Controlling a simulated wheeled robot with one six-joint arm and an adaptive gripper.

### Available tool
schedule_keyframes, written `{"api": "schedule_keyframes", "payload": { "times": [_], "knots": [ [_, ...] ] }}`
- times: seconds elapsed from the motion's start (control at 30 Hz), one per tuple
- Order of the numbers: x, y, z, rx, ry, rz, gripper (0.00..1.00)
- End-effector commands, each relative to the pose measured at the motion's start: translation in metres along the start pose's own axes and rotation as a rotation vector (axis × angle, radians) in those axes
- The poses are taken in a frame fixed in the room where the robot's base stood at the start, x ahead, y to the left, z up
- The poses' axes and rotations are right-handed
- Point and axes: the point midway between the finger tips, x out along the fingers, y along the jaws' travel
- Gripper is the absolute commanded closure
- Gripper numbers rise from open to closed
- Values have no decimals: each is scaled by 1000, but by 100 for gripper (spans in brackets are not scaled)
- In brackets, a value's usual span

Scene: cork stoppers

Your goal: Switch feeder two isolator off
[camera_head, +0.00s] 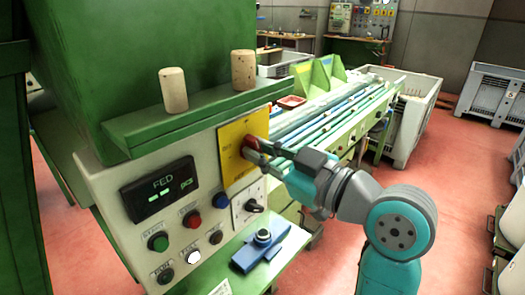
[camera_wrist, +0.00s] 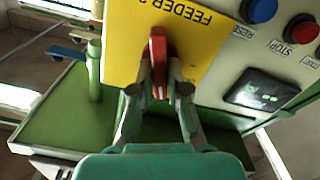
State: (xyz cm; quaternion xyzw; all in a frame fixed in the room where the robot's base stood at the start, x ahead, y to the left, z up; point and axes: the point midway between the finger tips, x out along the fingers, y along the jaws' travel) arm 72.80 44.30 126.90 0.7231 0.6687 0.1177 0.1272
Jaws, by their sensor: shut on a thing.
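The feeder two isolator is a yellow plate (camera_head: 231,160) on the front of the pale control panel, with a red handle (camera_head: 250,141). In the wrist view the plate (camera_wrist: 122,45) shows upside down and reads "FEEDER" with a partly hidden number. The red handle (camera_wrist: 158,46) stands upright in that picture, between the fingers. My gripper (camera_wrist: 160,82) is shut on the red handle, one finger on each side. In the head view my gripper (camera_head: 256,150) reaches the plate from the right and hides part of the handle and lettering.
The panel carries a display (camera_head: 160,188), a green button (camera_head: 158,242), a red button (camera_head: 192,219), a blue button (camera_head: 221,200) and a black rotary switch (camera_head: 254,206). A blue device (camera_head: 261,249) lies on the green ledge below. Two corks (camera_head: 173,89) (camera_head: 243,70) stand above.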

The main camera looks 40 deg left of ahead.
Motion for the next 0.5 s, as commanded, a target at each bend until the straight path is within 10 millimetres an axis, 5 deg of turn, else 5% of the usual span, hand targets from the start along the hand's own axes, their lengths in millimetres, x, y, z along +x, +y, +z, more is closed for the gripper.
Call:
{"api": "schedule_keyframes", "payload": {
  "times": [0.5],
  "knots": [
    [0, -4, 1, -492, -1, 0, 100]
  ]
}}
